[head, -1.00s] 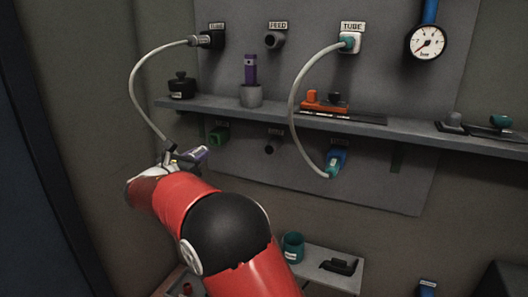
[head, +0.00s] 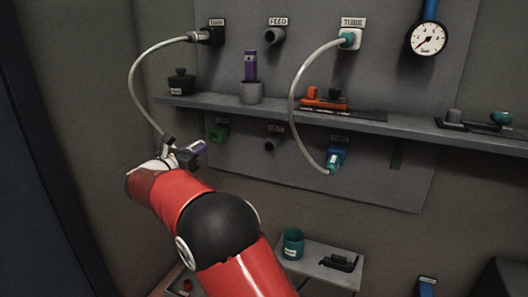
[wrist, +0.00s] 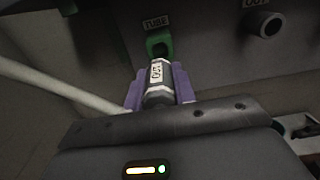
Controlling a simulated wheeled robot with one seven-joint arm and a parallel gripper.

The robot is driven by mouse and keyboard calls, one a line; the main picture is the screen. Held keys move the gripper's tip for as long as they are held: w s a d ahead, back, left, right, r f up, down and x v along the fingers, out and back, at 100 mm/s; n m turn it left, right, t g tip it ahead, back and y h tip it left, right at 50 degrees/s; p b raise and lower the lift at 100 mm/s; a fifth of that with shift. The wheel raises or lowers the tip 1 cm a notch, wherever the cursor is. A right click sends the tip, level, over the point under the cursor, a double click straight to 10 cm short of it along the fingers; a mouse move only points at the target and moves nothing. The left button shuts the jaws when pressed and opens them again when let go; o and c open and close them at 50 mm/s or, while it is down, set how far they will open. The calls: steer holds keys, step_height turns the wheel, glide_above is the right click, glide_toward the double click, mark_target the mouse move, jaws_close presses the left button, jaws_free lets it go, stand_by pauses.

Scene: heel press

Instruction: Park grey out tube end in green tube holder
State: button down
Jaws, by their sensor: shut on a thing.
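My gripper (head: 188,153) is shut on the grey out tube end (wrist: 158,82), which carries a white OUT label. Its purple fingers clasp the tube end from both sides in the wrist view. The green tube holder (head: 217,133) is on the lower wall panel, under the shelf. In the wrist view the green holder (wrist: 159,44) is just beyond the tube end, under a TUBE label; a gap seems to show between them. The pale tube (head: 133,85) arcs from my gripper up to a dark socket (head: 210,36) on the upper panel.
A grey OUT port (wrist: 265,24) is right of the green holder. The shelf (head: 400,128) juts out above the holders. A teal cup (head: 292,243) stands on a low table.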

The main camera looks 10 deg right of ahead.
steer(key=shift+x, duration=1.8)
steer(key=shift+x, duration=1.45)
stand_by(0.5)
steer(key=c, duration=1.1)
jaws_free()
steer(key=shift+o, duration=0.2)
steer(key=shift+s, duration=0.1)
